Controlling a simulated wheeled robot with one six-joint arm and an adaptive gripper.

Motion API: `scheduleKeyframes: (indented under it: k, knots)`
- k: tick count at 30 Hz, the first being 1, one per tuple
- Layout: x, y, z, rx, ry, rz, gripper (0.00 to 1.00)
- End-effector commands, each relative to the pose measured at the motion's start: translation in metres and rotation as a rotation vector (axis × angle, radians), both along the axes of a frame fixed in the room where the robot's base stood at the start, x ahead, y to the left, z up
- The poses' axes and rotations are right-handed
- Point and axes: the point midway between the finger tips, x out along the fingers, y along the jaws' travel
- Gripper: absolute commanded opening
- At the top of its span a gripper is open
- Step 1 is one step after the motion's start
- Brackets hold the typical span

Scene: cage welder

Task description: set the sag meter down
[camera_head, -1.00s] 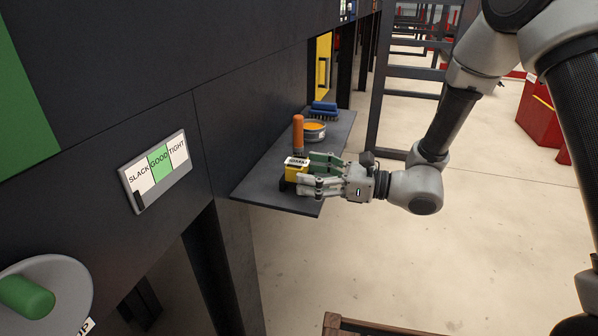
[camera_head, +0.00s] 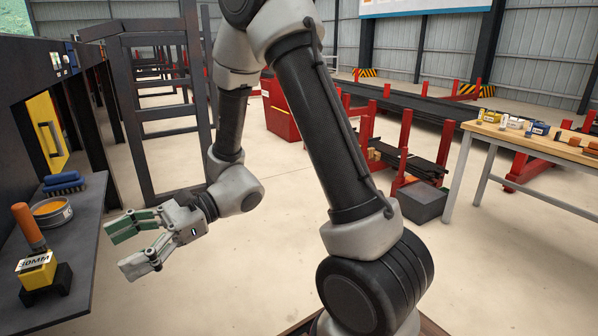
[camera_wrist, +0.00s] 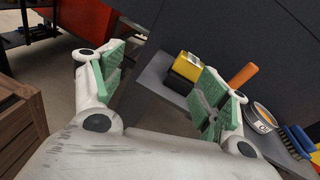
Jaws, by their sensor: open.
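The sag meter, a yellow block with a black base and a label ending in "0MM" (camera_head: 38,275), sits on the dark shelf (camera_head: 75,245) at the left of the head view. An orange handle (camera_head: 27,226) stands up just behind it; I cannot tell if it is part of the meter. The yellow block also shows in the wrist view (camera_wrist: 187,66), beyond the fingers. My gripper (camera_head: 122,246) is open and empty, to the right of the block and apart from it, near the shelf's edge. In the wrist view nothing is between its green-padded fingers (camera_wrist: 158,92).
A round tin with orange contents (camera_head: 52,211) and a blue brush (camera_head: 63,183) stand farther back on the shelf. A dark upright frame (camera_head: 160,100) rises behind my arm. A wooden table (camera_head: 540,140) with small items is at right.

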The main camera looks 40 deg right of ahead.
Motion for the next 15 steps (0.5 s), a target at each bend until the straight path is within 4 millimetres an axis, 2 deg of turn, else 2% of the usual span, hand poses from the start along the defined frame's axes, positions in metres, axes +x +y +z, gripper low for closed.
scheduleKeyframes:
  k: [1, 3, 7, 11, 15]
  knots:
    - [-0.017, -0.015, 0.013, -0.048, -0.095, 0.063, 0.75]
    - [-0.042, -0.043, 0.020, -0.145, -0.232, 0.167, 0.75]
    - [-0.078, -0.104, 0.024, -0.353, -0.496, 0.345, 0.75]
    - [-0.095, -0.175, 0.026, -0.595, -0.762, 0.497, 0.75]
    - [-0.098, -0.253, 0.040, -0.886, -1.025, 0.638, 0.75]
